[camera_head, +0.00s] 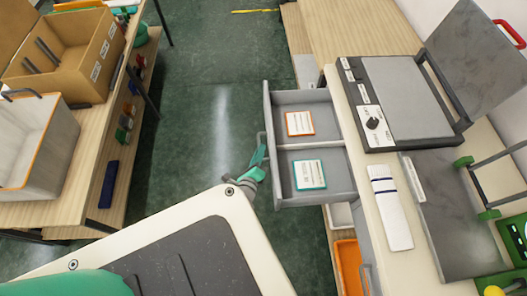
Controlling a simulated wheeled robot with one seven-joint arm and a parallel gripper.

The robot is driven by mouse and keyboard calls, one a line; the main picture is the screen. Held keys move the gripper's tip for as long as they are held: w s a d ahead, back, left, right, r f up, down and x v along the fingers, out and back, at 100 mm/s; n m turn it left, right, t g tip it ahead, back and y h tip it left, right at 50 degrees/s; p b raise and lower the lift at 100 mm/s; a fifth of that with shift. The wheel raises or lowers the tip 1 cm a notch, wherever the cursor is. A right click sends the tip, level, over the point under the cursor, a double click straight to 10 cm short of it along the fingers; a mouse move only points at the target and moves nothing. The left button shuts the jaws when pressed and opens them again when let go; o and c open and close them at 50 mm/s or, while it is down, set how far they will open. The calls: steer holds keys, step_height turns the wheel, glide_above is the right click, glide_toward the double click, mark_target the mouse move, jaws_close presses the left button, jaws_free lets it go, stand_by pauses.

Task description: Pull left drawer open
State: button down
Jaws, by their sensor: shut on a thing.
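A grey drawer (293,97) stands pulled out from under the right-hand counter. A divider splits it into two compartments. One holds an orange-edged card (300,123), the other a teal-edged card (310,174). My gripper (261,156), with teal fingers, is at the front of the drawer and shut on its handle (261,139). The fingers hide part of the handle, and the exact grip is small in this view.
The counter carries a grey machine with a dial (374,124) and a white strip (390,207). An orange bin (349,268) sits below. A wooden table (90,206) with a cardboard box (72,66) stands left. Green floor (200,120) between is clear.

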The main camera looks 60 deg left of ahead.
steer(key=shift+d+f, duration=0.1)
steer(key=shift+f, duration=0.15)
steer(key=c, duration=1.9)
jaws_free()
steer(key=shift+o, duration=0.4)
steer(key=shift+r, duration=0.1)
steer(key=v, duration=1)
steer(key=shift+s+d+r, duration=0.15)
steer(key=shift+s+d, duration=0.1)
